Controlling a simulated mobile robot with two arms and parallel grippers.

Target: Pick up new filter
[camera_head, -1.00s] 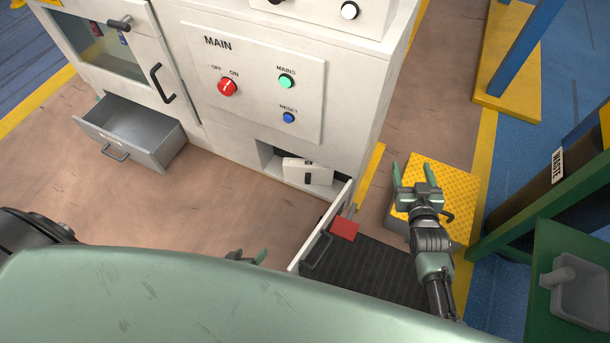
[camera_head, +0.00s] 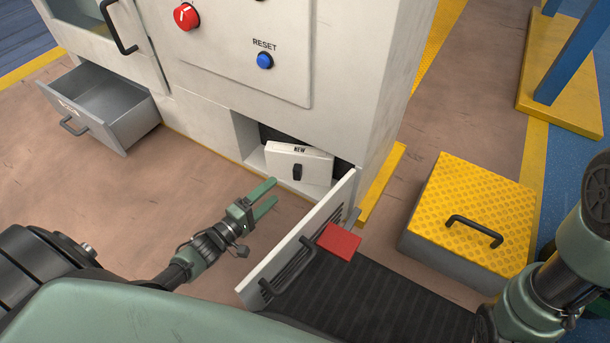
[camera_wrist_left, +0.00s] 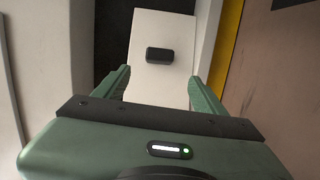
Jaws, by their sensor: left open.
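The new filter (camera_head: 285,160) is a pale box marked NEW with a black handle (camera_head: 297,172). It sits slightly askew in the low opening of the white cabinet. In the left wrist view, the filter's pale face (camera_wrist_left: 150,85) and its dark handle (camera_wrist_left: 159,55) lie ahead, between the fingers. My left gripper (camera_head: 272,192) is open and empty, its fingers pointing at the opening, in front of and apart from the filter. My right gripper is out of view; only part of its arm shows at the right.
A yellow-topped box (camera_head: 475,200) is at the right. An open grey drawer (camera_head: 105,100) is at the left.

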